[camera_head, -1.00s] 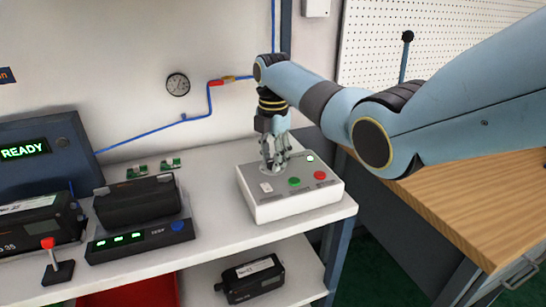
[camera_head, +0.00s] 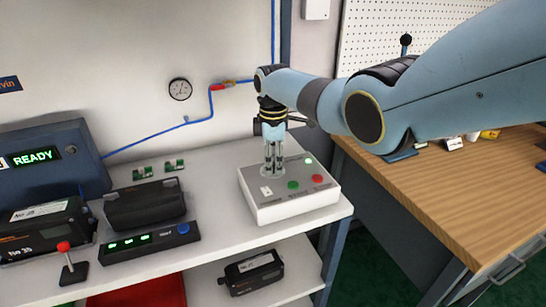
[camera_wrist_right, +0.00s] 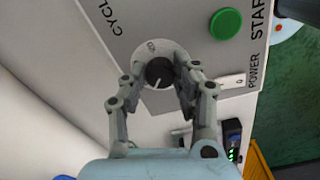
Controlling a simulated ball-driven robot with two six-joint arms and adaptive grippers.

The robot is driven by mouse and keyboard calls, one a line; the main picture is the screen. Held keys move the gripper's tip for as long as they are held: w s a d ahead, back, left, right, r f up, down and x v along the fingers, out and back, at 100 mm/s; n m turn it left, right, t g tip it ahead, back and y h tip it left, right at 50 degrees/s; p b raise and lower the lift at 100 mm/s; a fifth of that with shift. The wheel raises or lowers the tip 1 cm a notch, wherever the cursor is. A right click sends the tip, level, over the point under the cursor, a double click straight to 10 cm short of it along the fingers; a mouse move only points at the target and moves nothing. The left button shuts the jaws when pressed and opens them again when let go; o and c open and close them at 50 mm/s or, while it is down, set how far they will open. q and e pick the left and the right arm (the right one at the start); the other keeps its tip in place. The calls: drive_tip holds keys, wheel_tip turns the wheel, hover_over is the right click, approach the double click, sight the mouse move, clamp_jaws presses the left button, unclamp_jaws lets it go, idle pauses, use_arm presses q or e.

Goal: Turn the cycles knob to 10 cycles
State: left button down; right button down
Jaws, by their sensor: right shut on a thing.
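The control box (camera_head: 290,205) is white-grey with a green button (camera_head: 293,185), a red button (camera_head: 317,178), a white switch (camera_head: 266,191) and a small lit lamp (camera_head: 308,161). My right gripper (camera_head: 274,170) points down over the box's back left part. In the right wrist view the cycles knob (camera_wrist_right: 159,72) is black with a white pointer line, on a pale round dial. My right gripper's fingers (camera_wrist_right: 168,80) are around the knob, shut on it. The "CYCL" lettering is partly cut off, and the dial numbers are mostly hidden. My left gripper is not in view.
A black device (camera_head: 144,205) and a panel with green lights (camera_head: 150,242) stand left of the box on the white bench (camera_head: 222,220). A red-topped lever (camera_head: 66,262) is at the front left. A wooden workbench (camera_head: 450,190) is at right.

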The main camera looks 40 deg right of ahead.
drive_tip(key=shift+m+p, duration=0.35)
drive_tip(key=shift+m, duration=1.15)
drive_tip(key=c, duration=1)
unclamp_jaws()
wheel_tip(320, 180, up, 12)
